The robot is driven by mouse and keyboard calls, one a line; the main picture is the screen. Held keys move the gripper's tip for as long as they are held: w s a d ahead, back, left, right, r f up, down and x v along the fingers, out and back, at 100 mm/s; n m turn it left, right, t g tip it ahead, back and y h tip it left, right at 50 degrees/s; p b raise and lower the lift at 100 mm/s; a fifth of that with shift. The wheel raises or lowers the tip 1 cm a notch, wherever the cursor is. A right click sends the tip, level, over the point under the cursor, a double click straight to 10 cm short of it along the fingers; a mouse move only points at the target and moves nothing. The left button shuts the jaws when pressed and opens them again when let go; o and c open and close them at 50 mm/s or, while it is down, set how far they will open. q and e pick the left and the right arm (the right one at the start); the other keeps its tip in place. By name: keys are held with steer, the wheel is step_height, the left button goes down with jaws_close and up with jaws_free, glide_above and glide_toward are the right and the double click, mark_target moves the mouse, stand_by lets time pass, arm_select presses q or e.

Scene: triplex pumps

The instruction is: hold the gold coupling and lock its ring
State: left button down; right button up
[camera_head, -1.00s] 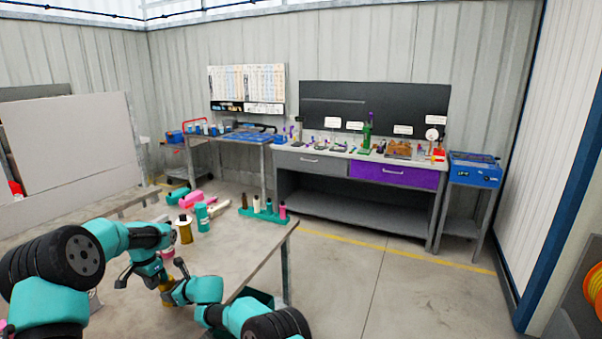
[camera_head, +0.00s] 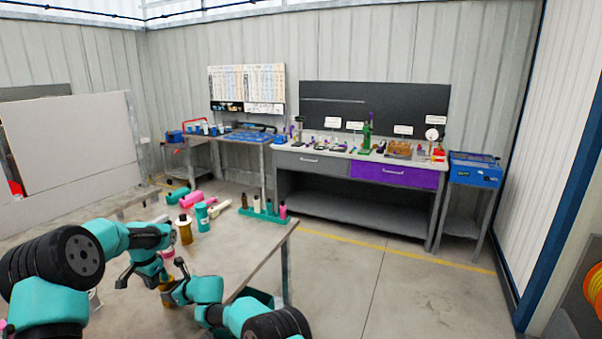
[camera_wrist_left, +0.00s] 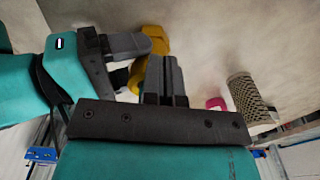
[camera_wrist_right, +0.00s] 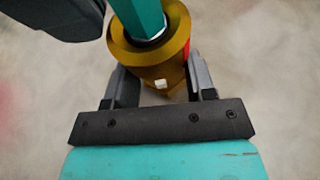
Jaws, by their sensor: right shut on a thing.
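The gold coupling (camera_wrist_right: 150,58) fills the top middle of the right wrist view, with a teal hexagonal shaft (camera_wrist_right: 138,18) rising from its centre. It has a small white mark on its front and a red strip on its right side. My right gripper (camera_wrist_right: 156,82) is shut on the coupling, one finger on each side. In the left wrist view the coupling (camera_wrist_left: 152,42) is partly hidden behind the right gripper's grey fingers. My left gripper (camera_wrist_left: 166,68) has its fingers together beside the coupling and holds nothing visible. In the head view the arms hide most of the coupling.
The table (camera_head: 232,245) carries a gold container (camera_head: 185,232), teal and pink cylinders, and a teal rack (camera_head: 263,212) with several bottles. A mesh cylinder (camera_wrist_left: 250,98) lies near my left gripper. A workbench (camera_head: 355,165) stands behind; the floor between is clear.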

arm_select(q)
steer(key=shift+s+d+f, duration=0.25)
steer(key=shift+s+f, duration=0.35)
steer(key=shift+f, duration=0.15)
step_height(320, 180, up, 6)
steer(key=shift+w+a+r, duration=0.15)
steer(key=shift+a+r, duration=0.05)
steer(key=shift+r, duration=0.05)
stand_by(0.5)
steer(key=shift+w+a+r, duration=0.1)
steer(key=shift+w+r, duration=0.2)
steer(key=shift+r, duration=0.25)
steer(key=shift+f, duration=0.15)
